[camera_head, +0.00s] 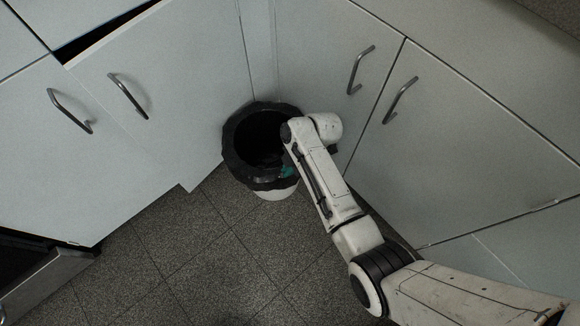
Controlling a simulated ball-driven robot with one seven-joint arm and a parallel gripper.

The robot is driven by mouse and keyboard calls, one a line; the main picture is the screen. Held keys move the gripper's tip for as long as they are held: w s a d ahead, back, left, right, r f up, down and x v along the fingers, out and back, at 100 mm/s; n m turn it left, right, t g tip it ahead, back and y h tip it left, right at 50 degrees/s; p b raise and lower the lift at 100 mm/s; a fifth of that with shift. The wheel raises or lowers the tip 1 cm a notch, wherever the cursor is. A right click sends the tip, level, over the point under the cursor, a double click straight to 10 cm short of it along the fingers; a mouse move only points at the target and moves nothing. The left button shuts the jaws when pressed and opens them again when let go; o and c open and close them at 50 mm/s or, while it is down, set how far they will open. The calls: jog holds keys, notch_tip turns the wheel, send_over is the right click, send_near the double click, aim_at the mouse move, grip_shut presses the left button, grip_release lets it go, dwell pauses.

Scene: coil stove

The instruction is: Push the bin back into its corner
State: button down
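The bin (275,193) is a white round container lined with a black bag, whose dark opening faces up. It stands on the floor by the inner corner where two runs of cabinets meet, close to the cabinet doors. My arm reaches in from the lower right, and its wrist covers the bin's right side. My gripper is largely hidden beneath the wrist. A small teal piece (288,171) shows at the bin's right front rim; I cannot tell whether it belongs to my gripper. Contact with the bin and the fingers' opening cannot be made out.
Pale cabinet doors (185,75) with metal handles line the left and right (460,140). A drawer or panel gap shows dark at the upper left. A dark appliance (45,275) juts out at the lower left. The tiled floor (200,260) in front of the bin is clear.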

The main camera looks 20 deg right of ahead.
jog(key=shift+d, duration=0.1)
jog(key=c, duration=1.2)
grip_release()
jog(key=shift+c, duration=0.2)
jog(key=shift+r, duration=0.1)
jog(key=p+v, duration=0.3)
jog(key=v, duration=0.4)
jog(key=shift+d+r, duration=0.1)
jog(key=s+d+r+m+t+h, duration=0.2)
jog(key=s+d+r+m, duration=0.2)
jog(key=s+r+m, duration=0.5)
jog(key=s+d+r+m+t+h, duration=0.25)
jog(key=s+d+r+m, duration=0.3)
jog(key=m, duration=0.45)
jog(key=s+f+g, duration=0.4)
jog(key=s+f, duration=0.2)
jog(key=s, duration=0.5)
notch_tip(320, 180, up, 27)
jog(key=p, duration=2.7)
jog(key=shift+d+r+p, duration=0.2)
jog(key=shift+d+p, duration=0.1)
jog(key=shift+d, duration=0.05)
